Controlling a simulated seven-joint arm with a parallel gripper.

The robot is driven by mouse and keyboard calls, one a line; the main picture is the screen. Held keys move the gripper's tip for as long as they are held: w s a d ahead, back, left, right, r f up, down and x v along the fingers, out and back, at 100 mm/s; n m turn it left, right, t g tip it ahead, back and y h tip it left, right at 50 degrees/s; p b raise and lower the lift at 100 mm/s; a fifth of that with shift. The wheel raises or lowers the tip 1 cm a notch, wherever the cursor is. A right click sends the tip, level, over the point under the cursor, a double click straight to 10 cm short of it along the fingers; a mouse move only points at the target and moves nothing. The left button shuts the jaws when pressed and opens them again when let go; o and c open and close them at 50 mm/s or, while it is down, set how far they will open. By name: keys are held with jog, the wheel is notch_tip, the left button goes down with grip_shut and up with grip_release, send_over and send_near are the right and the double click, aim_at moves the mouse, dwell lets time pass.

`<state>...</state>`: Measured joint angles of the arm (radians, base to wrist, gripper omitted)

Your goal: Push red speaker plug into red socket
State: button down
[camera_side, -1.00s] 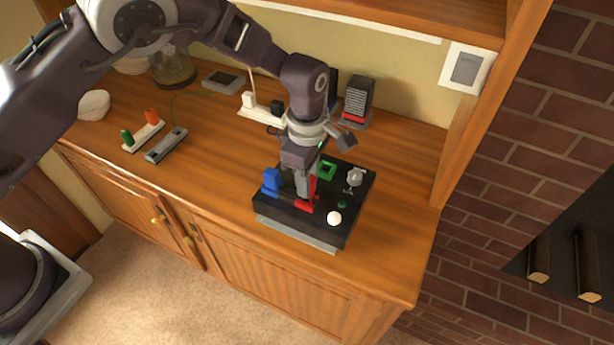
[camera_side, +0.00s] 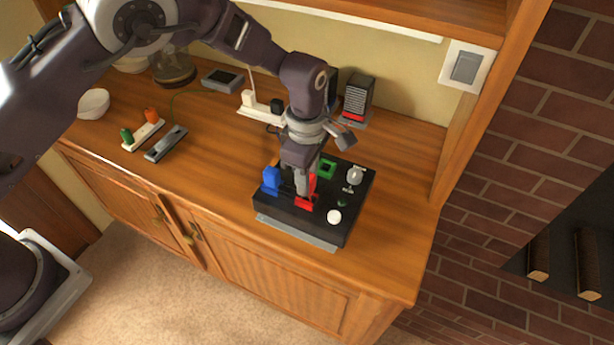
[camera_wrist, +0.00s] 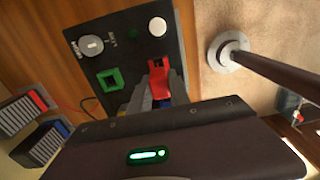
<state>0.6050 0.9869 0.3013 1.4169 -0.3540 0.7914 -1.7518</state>
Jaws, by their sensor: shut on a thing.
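The black box (camera_side: 325,229) stands on the counter under my gripper (camera_side: 303,191). The red socket (camera_side: 305,204) is near its front edge. The red plug (camera_side: 312,184) shows as a strip of red beside my fingers, which are shut on it directly above or at the socket. In the wrist view my fingers (camera_wrist: 150,97) are at a red part (camera_wrist: 158,72), and they hide much of the plug and socket. I cannot tell how deep the plug sits.
A green socket (camera_side: 326,169), grey knob (camera_side: 355,176) and white button (camera_side: 334,217) are also on the box. Power strips lie at the back and left. The counter right of the box is clear.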

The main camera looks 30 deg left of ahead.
jog(key=shift+f, duration=1.35)
jog(key=c, duration=1.1)
grip_release()
jog(key=shift+c, duration=0.2)
notch_tip(320, 180, up, 7)
jog(key=shift+r, duration=0.1)
